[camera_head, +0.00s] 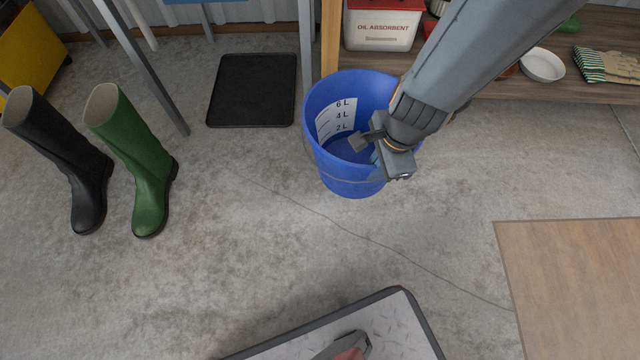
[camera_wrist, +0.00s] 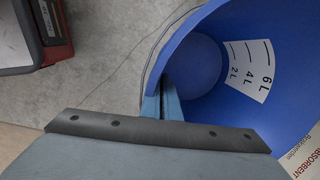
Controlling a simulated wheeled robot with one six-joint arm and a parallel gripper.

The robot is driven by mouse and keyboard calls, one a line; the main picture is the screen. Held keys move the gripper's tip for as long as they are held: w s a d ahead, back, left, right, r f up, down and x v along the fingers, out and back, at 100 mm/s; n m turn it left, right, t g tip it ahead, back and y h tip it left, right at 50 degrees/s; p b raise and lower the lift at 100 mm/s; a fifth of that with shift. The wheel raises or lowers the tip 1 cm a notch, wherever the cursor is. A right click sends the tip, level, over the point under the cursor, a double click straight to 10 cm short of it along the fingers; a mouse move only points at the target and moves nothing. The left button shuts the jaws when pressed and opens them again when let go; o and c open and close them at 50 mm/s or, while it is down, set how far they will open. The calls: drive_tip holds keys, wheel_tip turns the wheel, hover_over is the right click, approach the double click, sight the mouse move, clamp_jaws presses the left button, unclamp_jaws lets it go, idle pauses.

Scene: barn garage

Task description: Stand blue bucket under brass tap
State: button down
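The blue bucket (camera_head: 345,185) stands upright beside the shelf in the head view, with a white scale marked 2 L, 4 L and 6 L inside. Its inside looks empty. My gripper (camera_head: 378,150) is at the right side of its rim. In the wrist view, my gripper's fingers (camera_wrist: 161,104) are close together with the wall of the bucket (camera_wrist: 200,65) between them. I cannot tell whether the bucket's base touches the floor. The brass tap is not in view.
A black mat (camera_head: 254,90) lies behind the bucket, left of a table leg (camera_head: 306,50). A low shelf (camera_head: 500,88) holds an oil absorbent tub (camera_head: 381,28). A wooden board (camera_head: 575,285) lies right. Middle floor is clear.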

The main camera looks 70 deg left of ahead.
drive_tip(key=s+a+n, duration=0.1)
drive_tip(key=s+n, duration=0.1)
drive_tip(key=s, duration=0.7)
wheel_tip(320, 180, down, 10)
drive_tip(key=b, duration=0.6)
drive_tip(key=shift+a+b, duration=0.25)
drive_tip(key=shift+b, duration=0.15)
drive_tip(key=shift+w+f, duration=0.1)
drive_tip(key=shift+f, duration=0.05)
drive_tip(key=c, duration=2)
unclamp_jaws()
